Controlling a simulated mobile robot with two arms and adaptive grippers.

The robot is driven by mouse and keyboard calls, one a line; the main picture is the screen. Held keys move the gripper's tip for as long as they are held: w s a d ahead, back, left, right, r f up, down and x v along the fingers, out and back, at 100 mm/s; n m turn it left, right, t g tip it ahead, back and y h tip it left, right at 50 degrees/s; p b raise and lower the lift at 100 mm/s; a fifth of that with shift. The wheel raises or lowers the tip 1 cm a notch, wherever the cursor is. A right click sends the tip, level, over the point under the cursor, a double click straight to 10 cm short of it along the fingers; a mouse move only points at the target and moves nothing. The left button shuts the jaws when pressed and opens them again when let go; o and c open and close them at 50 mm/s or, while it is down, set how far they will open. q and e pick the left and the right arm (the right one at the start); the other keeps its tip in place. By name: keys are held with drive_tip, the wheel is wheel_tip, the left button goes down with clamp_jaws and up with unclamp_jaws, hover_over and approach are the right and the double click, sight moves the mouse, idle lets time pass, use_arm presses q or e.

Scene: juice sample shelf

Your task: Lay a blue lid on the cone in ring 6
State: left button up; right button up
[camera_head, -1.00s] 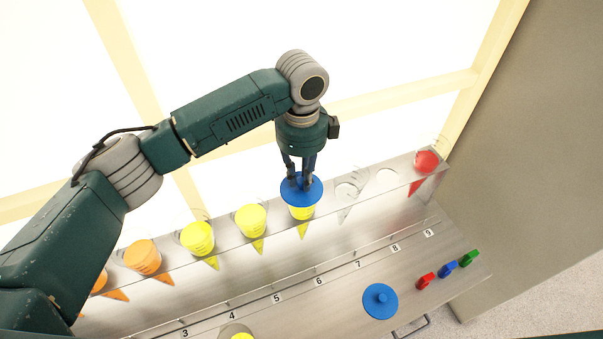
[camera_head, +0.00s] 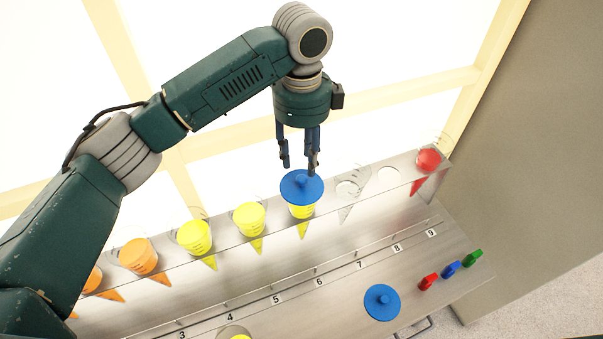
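A blue lid (camera_head: 301,186) with a small knob lies on top of a yellow-filled cone (camera_head: 302,212) in the shelf's upper rail, in line with label 6 (camera_head: 319,282). The lid covers the cone's mouth and looks about level. My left gripper (camera_head: 299,168) is just above the lid, fingers pointing down, open and empty. A second blue lid (camera_head: 382,302) lies on the lower shelf surface at the right. My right gripper is not in view.
Yellow cones (camera_head: 249,219) and orange cones (camera_head: 139,257) stand left of the lidded cone. To its right are a clear cone (camera_head: 348,198), an empty ring (camera_head: 389,177) and a red cone (camera_head: 428,162). Red, blue and green clips (camera_head: 450,269) lie at the lower right.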

sight(302, 178)
use_arm(q)
wheel_tip(302, 178, up, 6)
drive_tip(key=b, duration=0.1)
drive_tip(key=shift+r, duration=0.15)
idle(0.5)
